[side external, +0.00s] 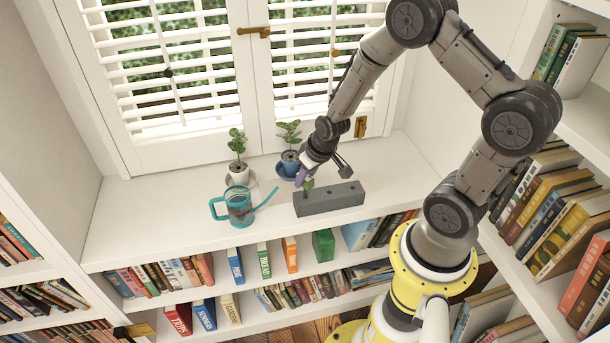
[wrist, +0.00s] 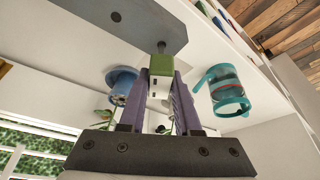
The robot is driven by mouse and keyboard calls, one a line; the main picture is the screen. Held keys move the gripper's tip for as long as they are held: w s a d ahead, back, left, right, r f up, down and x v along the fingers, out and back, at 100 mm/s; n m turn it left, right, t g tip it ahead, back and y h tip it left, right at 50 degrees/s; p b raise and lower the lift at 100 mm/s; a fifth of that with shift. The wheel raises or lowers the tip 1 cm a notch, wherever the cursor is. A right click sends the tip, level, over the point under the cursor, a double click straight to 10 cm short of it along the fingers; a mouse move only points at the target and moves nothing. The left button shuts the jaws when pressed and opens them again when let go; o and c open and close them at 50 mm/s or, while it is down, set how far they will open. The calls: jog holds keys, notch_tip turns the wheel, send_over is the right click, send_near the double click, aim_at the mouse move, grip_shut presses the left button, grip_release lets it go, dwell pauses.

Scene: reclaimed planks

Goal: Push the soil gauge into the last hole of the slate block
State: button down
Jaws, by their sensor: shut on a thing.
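The grey slate block (side external: 330,199) lies on the white shelf; it also shows in the wrist view (wrist: 95,22), with one dark empty hole in its face. The soil gauge has a green head (wrist: 161,65) and a short dark metal probe. My gripper (side external: 306,181) is shut on the green head, which also shows in the side view (side external: 309,185), over the left end of the block. In the wrist view, the gripper fingers (wrist: 161,85) hold it from both sides. The probe meets the block's face; whether its tip is inside a hole cannot be told.
A teal watering can (side external: 239,206) stands left of the block. A plant in a white pot (side external: 239,174) and one in a blue pot (side external: 290,164) stand behind, the blue one close to my gripper. The shelf's front edge is just before the block.

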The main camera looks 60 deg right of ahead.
jog(key=shift+f, duration=0.75)
jog(key=c, duration=0.5)
grip_release()
jog(key=shift+r, duration=0.1)
jog(key=v, duration=1.3)
jog(key=shift+s+r, duration=0.15)
jog(key=shift+r, duration=0.15)
jog(key=shift+r, duration=4.5)
